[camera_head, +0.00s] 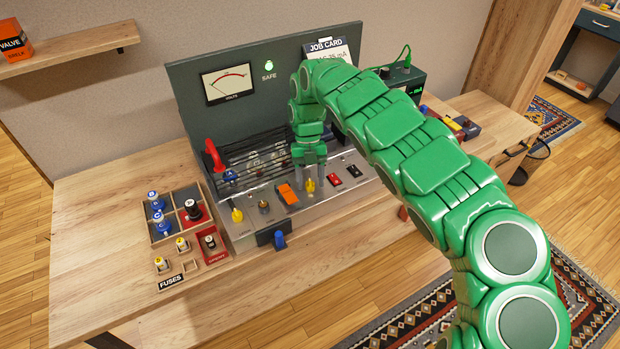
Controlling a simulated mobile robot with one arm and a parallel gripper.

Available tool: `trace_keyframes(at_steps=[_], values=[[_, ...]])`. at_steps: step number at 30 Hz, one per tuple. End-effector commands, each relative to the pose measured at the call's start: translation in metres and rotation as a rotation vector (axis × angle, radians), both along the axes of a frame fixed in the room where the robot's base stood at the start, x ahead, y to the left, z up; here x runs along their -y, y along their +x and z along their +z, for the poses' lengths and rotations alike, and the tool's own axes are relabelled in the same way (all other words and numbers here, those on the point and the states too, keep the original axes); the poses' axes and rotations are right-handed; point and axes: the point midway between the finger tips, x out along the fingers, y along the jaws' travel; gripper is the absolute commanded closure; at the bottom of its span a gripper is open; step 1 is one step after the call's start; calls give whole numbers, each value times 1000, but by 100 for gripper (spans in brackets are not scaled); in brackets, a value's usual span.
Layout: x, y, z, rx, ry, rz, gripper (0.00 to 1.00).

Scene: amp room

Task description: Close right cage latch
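The black barred cage (252,158) stands at the base of the upright panel, with tubes dimly visible behind its bars. A yellow latch-like piece (310,185) is on the metal deck in front of the cage's right end. A similar yellow piece (237,215) is at the left end. I take the right one as the right latch. My gripper (310,171) points down right above and at the right yellow piece. Its fingers partly hide that piece and the cage's right end. Whether they touch or grip it is too small to tell.
A red lever (214,155) rises at the cage's left. A fuse tray (178,222) lies left. The table's left side (95,240) is clear.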

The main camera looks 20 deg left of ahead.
Motion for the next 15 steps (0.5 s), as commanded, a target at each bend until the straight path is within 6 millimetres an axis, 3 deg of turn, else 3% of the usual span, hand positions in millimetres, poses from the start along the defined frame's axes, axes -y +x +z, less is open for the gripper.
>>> trace_keyframes(at_steps=[10, 15], values=[[-1, 0, 1, 0, 2, 1, 45], [-3, 5, 11, 1, 4, 1, 45]])
